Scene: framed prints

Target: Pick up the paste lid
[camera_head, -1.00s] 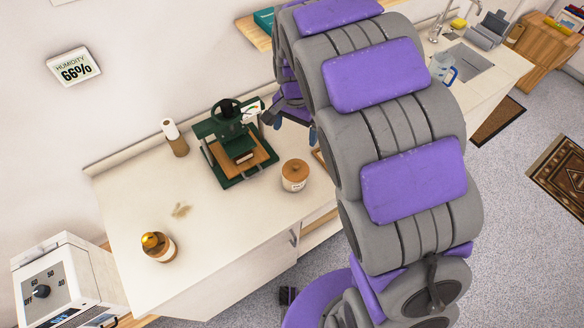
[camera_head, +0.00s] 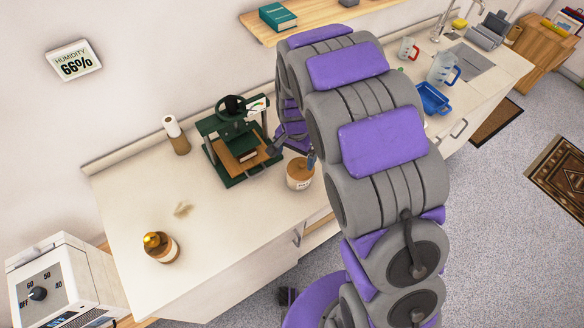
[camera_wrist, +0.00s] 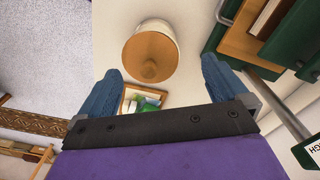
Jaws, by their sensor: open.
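The paste lid (camera_head: 299,170) is a round wooden disc with a knob, sitting on a white jar (camera_head: 299,184) on the counter. In the wrist view the lid (camera_wrist: 150,55) shows from above with its knob towards my gripper, on top of the white jar (camera_wrist: 157,24). My gripper (camera_wrist: 165,75) is open, its two blue fingers apart on either side below the lid in the picture. In the head view my gripper (camera_head: 311,160) is just beside and above the lid, partly hidden by my arm.
A green press (camera_head: 235,140) stands close to the left of the jar; its edge also shows in the wrist view (camera_wrist: 255,65). An amber-topped bottle (camera_head: 158,246) and a paper roll (camera_head: 176,135) stand further left.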

